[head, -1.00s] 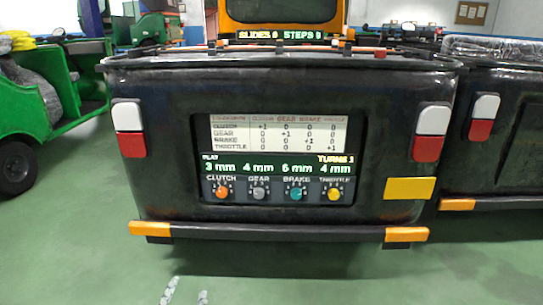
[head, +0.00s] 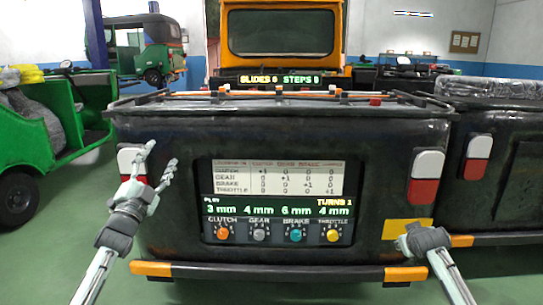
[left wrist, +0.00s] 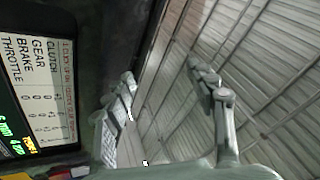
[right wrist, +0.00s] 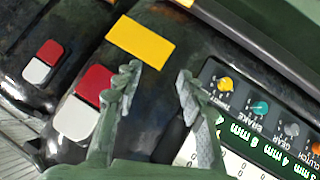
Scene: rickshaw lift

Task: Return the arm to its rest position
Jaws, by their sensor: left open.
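My left gripper (head: 163,157) is raised at the left of the dark vehicle back, in front of its left red-and-white lamp (head: 133,165). Its fingers are spread and empty, which also shows in the left wrist view (left wrist: 160,76). My right arm comes in at the lower right, with its wrist before the yellow plate (head: 398,229); the fingers are hidden in the head view. In the right wrist view my right gripper (right wrist: 160,76) has its fingers apart with nothing between them. The panel (head: 277,203) carries a table and the clutch, gear, brake and throttle knobs.
The rear bumper (head: 270,271) with orange ends juts out below the panel. A rail with orange rods (head: 270,94) runs along the top edge. A green vehicle (head: 40,135) stands at the left and another dark one (head: 495,165) at the right. Green floor lies between.

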